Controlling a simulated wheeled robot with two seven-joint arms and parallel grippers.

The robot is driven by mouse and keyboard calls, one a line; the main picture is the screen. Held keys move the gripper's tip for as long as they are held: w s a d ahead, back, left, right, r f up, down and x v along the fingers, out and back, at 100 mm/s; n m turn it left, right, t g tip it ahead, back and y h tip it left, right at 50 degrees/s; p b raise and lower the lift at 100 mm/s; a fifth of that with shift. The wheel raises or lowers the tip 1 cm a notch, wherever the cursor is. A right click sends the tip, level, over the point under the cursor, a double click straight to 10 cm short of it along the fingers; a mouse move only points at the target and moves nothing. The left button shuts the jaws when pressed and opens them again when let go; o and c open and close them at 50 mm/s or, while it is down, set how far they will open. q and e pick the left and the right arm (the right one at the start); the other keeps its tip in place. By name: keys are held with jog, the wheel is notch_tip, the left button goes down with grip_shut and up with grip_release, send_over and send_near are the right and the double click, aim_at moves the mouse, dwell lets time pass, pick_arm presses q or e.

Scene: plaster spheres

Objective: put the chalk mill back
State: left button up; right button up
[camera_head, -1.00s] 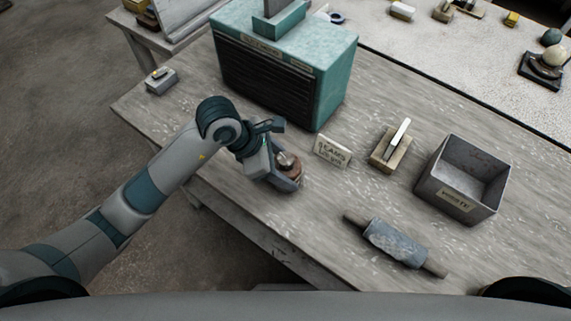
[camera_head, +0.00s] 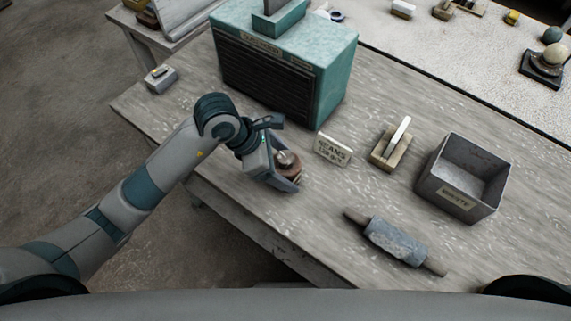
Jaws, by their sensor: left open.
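A small round brown piece with a metal top, which looks like the chalk mill (camera_head: 289,163), is on the grey worktable (camera_head: 250,205), left of the card sign. My left gripper (camera_head: 284,172) is at it, open, with its fingers reaching around its near and left sides. Whether the fingers touch it I cannot tell. The gripper hides part of the mill's lower body. My right gripper is not in view.
A teal cabinet (camera_head: 335,75) stands behind the gripper. A small card sign (camera_head: 333,149), a wooden block with a pale bar (camera_head: 387,155), a grey bin (camera_head: 455,195) and a stone roller (camera_head: 393,241) are to the right. The table's front edge is close below.

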pick_arm(q)
jog(key=w+b+v, duration=0.1)
jog(key=b+v, duration=0.2)
jog(key=v, duration=0.8)
jog(key=shift+s+r, duration=0.25)
jog(key=shift+s, duration=0.25)
jog(key=shift+a, duration=0.1)
